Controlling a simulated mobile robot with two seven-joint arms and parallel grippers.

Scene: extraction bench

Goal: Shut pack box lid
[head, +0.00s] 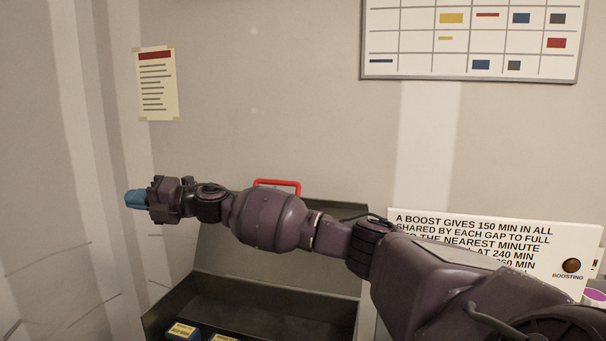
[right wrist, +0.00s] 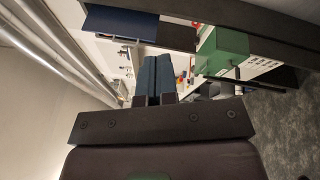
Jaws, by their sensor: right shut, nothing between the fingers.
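The dark pack box (head: 172,297) stands low in the middle of the head view, open at the top. Its dark lid (head: 240,262) is raised, leaning back towards the wall. A red handle (head: 278,182) shows at the lid's top edge. My right arm crosses in front of the lid and hides part of it. My right gripper (head: 135,199) has blue fingers, is shut and empty, and is left of the lid, above the box's left side. Its fingers also show closed together in the right wrist view (right wrist: 152,80). My left gripper is not in view.
Small blue packs with yellow labels (head: 183,331) lie in the box. A white sign with a round brown button (head: 572,265) stands at the right. A wall chart (head: 470,40) and a paper notice (head: 157,84) hang behind. A green box (right wrist: 224,50) shows in the right wrist view.

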